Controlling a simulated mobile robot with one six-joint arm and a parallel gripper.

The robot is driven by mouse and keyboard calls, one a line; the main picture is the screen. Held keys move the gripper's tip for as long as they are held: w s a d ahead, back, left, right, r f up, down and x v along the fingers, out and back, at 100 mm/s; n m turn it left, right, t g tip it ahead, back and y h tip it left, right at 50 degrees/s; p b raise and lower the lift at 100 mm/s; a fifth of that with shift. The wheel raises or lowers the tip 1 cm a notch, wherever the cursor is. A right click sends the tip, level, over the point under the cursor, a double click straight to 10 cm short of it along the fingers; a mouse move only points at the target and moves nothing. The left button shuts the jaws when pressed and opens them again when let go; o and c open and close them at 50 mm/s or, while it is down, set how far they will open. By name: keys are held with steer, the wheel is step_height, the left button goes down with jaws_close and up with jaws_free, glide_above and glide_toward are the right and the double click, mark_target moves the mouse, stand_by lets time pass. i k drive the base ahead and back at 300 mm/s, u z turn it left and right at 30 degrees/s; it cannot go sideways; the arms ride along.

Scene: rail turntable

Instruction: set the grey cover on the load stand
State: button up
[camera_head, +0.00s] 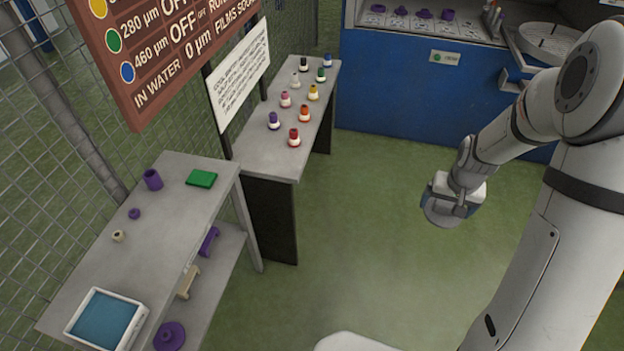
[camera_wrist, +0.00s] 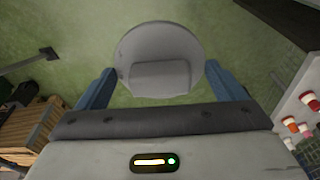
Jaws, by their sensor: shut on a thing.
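My gripper (camera_head: 452,205) hangs over open green floor at the right of the head view. In the wrist view, its two blue fingers (camera_wrist: 160,70) are on either side of the grey cover (camera_wrist: 160,40), a round disc with a raised block on it. The gripper is shut on that block. In the head view, the grey cover (camera_head: 437,214) shows as a pale round edge below the fingers, partly hidden by them. I cannot tell which thing is the load stand.
A blue bench (camera_head: 420,85) at the back carries purple parts (camera_head: 424,13) and a round grey plate (camera_head: 552,38). A grey table (camera_head: 262,155) bears several coloured bottles. A nearer shelf table (camera_head: 165,215) holds a green block (camera_head: 201,178) and a blue-topped tray (camera_head: 78,338).

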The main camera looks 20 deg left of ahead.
mark_target(174, 221)
steer(key=u, duration=1.35)
steer(key=i, duration=0.55)
steer(key=u, duration=0.3)
